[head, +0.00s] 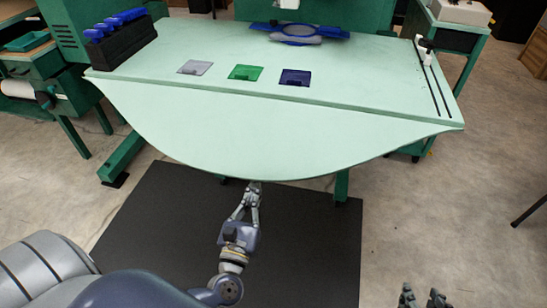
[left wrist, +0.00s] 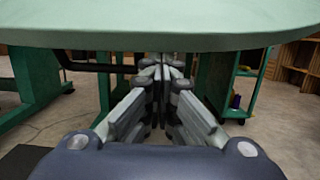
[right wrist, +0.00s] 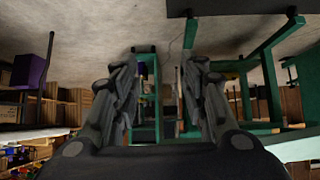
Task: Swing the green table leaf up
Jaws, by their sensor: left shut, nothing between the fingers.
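The pale green table leaf (head: 270,140) is a rounded flap along the near edge of the pale green table top (head: 340,70). A thin seam line divides the two. The leaf is spread outward toward me; I cannot tell exactly how level it is. Its curved rim also crosses the top of the left wrist view (left wrist: 160,35). My left gripper (head: 254,188) is shut and empty, with its fingertips at or just under the leaf's rim. I cannot tell whether they touch. My right gripper (head: 422,298) is open and empty, low at the right, away from the table.
A dark mat (head: 170,235) covers the floor.

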